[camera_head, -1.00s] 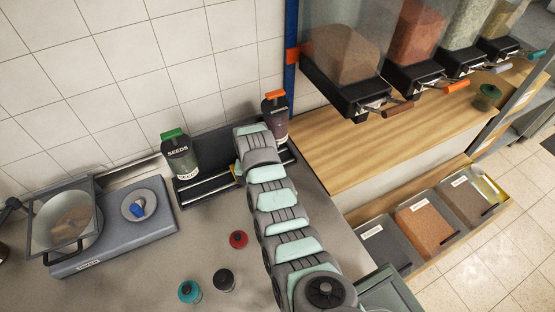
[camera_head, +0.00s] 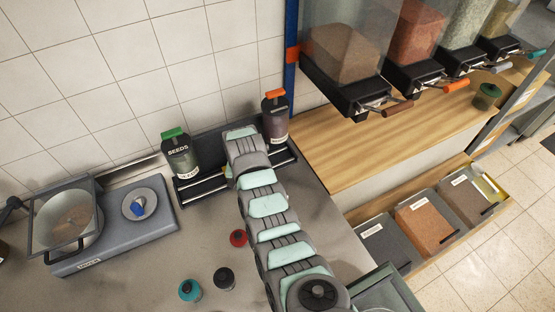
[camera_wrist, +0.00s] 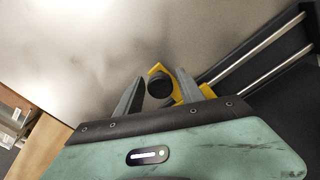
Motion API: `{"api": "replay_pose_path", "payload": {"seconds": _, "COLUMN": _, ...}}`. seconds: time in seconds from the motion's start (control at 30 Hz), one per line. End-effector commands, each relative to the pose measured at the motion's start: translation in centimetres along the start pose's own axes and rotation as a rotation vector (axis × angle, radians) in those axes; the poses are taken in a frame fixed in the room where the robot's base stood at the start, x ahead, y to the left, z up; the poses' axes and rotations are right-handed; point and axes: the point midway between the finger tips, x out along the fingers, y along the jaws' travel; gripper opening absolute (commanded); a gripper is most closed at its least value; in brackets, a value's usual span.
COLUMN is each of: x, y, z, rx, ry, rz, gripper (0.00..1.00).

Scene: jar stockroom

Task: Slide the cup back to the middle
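In the wrist view, my gripper (camera_wrist: 161,77) is open, with its two grey fingers apart. A small dark round piece (camera_wrist: 159,87), perhaps the cup, shows between the fingers, set against a yellow bracket (camera_wrist: 184,90). I cannot tell whether either finger touches it. The bracket is beside a dark rack with two metal rails (camera_wrist: 250,53). In the head view, my arm hides the gripper and most of the bracket at the front of the black rack (camera_head: 205,187). No cup is clearly recognisable there.
A seeds jar with a green top (camera_head: 180,157) and a dark jar with an orange top (camera_head: 275,118) stand on the rack. Red (camera_head: 238,238), black (camera_head: 224,278) and teal (camera_head: 190,290) lidded items stand on the counter. A scale (camera_head: 120,235) with a pan is at left.

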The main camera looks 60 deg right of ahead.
Motion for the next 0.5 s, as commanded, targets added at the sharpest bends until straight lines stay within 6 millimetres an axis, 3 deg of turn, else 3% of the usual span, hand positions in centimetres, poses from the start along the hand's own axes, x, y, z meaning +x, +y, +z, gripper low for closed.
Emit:
{"api": "replay_pose_path", "payload": {"seconds": 0.1, "x": 0.01, "y": 0.00, "z": 0.01, "rx": 0.000, "ry": 0.000, "rz": 0.000, "gripper": 0.55}}
{"api": "replay_pose_path", "payload": {"seconds": 0.5, "x": -0.72, "y": -0.04, "z": -0.04, "rx": 0.000, "ry": 0.001, "rz": -0.001, "gripper": 0.55}}
